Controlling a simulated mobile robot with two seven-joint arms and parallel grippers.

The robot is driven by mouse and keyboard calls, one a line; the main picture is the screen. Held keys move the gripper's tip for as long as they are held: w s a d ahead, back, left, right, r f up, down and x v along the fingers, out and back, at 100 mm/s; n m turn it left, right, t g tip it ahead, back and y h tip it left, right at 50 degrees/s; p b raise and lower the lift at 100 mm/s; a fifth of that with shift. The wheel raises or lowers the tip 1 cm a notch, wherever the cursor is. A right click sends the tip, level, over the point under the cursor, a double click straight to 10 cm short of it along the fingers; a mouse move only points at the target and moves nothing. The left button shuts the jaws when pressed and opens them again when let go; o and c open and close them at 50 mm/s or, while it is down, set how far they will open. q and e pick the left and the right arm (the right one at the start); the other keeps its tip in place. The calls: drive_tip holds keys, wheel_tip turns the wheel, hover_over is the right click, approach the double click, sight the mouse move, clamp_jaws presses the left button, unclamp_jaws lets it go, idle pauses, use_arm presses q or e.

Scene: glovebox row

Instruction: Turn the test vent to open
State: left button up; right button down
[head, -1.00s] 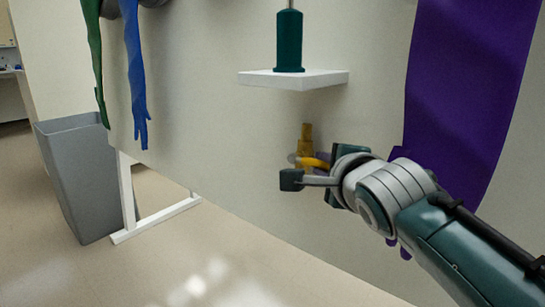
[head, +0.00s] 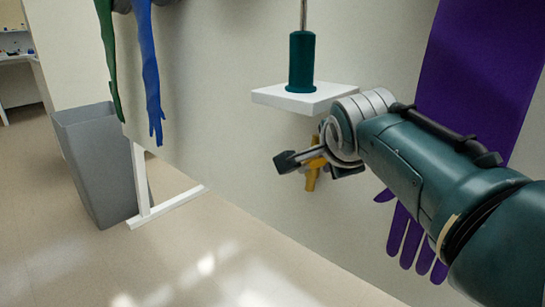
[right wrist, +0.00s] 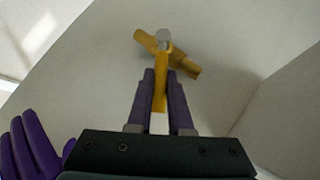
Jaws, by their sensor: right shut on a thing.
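The test vent is a small brass valve (head: 312,180) on the pale panel below the white shelf. In the head view my right gripper hides much of it. In the right wrist view its body (right wrist: 188,68) lies slantwise, and its yellow handle (right wrist: 160,88) stands out toward me, at a steep angle across the body. My right gripper (head: 302,161) is shut on the handle; in the right wrist view its two purple-grey fingers (right wrist: 161,98) lie on either side of it. My left gripper is not in view.
A white shelf (head: 275,97) with a green cylinder (head: 302,62) juts out just above my right gripper. A purple glove (head: 470,90) hangs behind my right arm. The floor in front is clear.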

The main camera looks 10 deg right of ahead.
idle(0.3)
drive_tip(key=c, duration=0.8)
unclamp_jaws()
drive_tip(key=shift+c, duration=0.2)
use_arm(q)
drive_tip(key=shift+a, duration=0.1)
use_arm(e)
drive_tip(key=shift+r, duration=0.1)
